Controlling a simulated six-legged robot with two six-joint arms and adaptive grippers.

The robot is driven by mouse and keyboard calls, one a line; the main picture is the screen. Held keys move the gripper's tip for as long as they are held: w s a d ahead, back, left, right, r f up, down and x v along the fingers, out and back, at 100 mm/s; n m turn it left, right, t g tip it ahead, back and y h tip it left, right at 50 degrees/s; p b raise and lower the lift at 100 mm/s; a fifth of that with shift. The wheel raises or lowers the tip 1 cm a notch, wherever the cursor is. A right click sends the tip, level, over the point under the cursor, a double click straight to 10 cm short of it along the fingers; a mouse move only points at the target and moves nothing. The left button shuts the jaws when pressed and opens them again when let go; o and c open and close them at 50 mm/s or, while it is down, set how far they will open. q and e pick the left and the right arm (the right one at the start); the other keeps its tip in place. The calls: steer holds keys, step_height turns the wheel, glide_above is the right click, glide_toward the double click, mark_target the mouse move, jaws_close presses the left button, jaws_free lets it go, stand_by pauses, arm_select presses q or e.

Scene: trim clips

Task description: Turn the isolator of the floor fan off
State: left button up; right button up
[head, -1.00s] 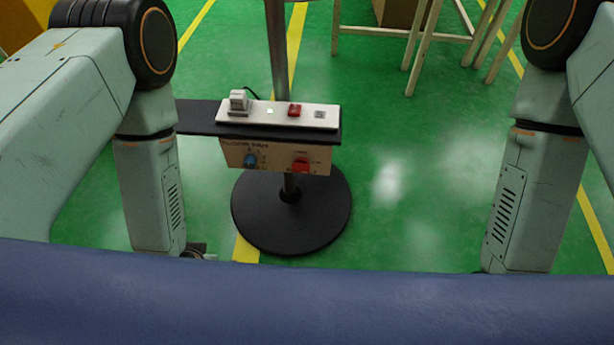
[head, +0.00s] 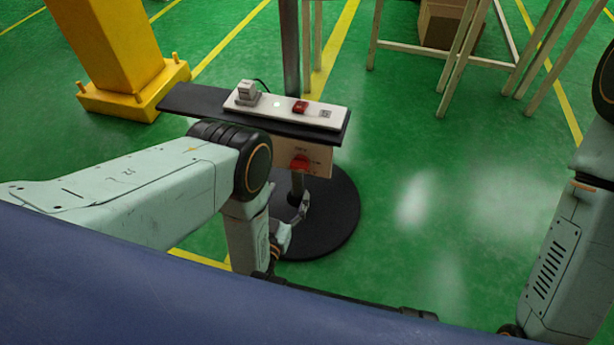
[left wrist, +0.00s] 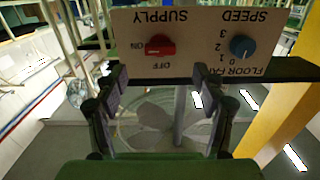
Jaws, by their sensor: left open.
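The fan's control panel (head: 318,160) hangs under a black shelf on a post. Its red isolator knob (head: 300,162) shows in the head view; my left arm covers the blue speed knob there. In the left wrist view the panel (left wrist: 200,20) appears upside down, with the red SUPPLY knob (left wrist: 160,46) beside its ON and OFF marks. Its handle lies sideways, towards ON. The blue SPEED knob (left wrist: 240,46) is to its right. My left gripper (left wrist: 166,88) is open and empty, its fingers apart below the red knob in that view, not touching it. My right gripper is hidden.
A white power strip (head: 315,113) with a plug, a red switch and a socket lies on the black shelf (head: 190,101). The round black base (head: 335,225) stands on green floor. A yellow pillar (head: 105,45) is at left, wooden stands (head: 455,60) behind. Floor at right is clear.

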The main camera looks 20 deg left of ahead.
mark_target(298, 169)
arm_select(q)
steer(key=w+b, duration=0.2)
steer(key=w, duration=0.4)
steer(key=shift+w+f, duration=0.1)
steer(key=shift+w, duration=0.15)
steer(key=shift+w+d+b, duration=0.1)
steer(key=shift+w+b, duration=0.3)
steer(key=shift+w, duration=0.35)
steer(key=shift+c, duration=0.3)
steer(key=c, duration=1.1)
